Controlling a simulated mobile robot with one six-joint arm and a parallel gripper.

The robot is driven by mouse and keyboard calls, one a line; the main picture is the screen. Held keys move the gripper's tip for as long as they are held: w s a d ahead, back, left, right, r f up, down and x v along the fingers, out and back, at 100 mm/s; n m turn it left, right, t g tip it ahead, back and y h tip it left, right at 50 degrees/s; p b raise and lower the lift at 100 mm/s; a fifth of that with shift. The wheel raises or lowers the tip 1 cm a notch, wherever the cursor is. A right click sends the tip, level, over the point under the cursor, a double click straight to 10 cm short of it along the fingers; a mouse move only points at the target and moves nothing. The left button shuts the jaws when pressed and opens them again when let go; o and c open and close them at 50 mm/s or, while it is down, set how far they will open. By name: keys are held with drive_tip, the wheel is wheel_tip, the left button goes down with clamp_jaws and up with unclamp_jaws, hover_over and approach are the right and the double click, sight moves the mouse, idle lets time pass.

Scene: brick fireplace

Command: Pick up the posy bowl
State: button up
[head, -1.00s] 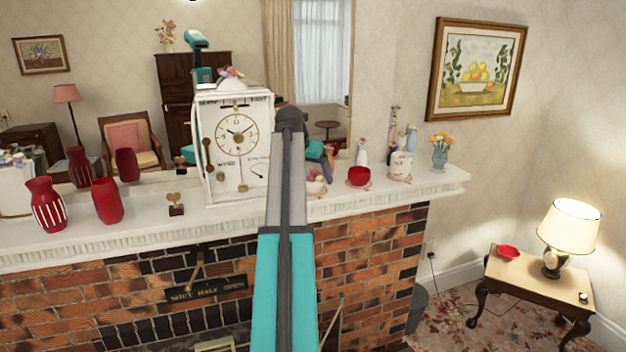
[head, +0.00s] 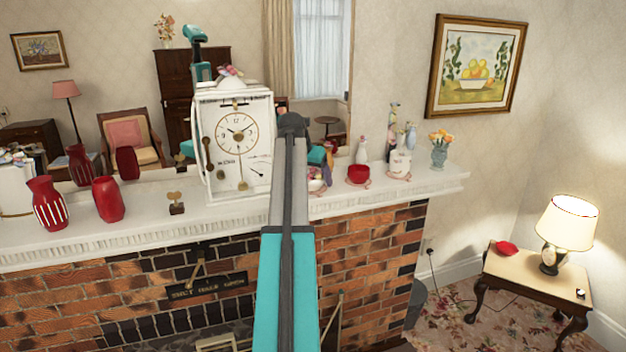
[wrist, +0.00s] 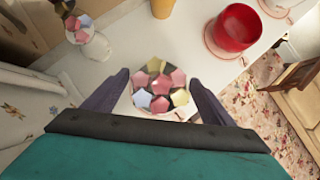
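The posy bowl (wrist: 159,88), a small round bowl filled with pink, yellow and pale blue flowers, stands on the white mantelpiece. In the head view the posy bowl (head: 316,184) shows just right of the clock, partly hidden by my arm and gripper. My gripper (wrist: 158,77) is open, with one dark finger on each side of the bowl. Narrow gaps seem to show between fingers and bowl. The bowl's lower part is hidden in the wrist view. In the head view my gripper (head: 324,160) is mostly hidden behind my arm.
The white clock (head: 238,145) stands close on the left. A mirror behind the mantelpiece (head: 110,225) reflects the room.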

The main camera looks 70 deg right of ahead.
drive_tip(key=c, duration=1)
drive_tip(key=shift+r, duration=0.15)
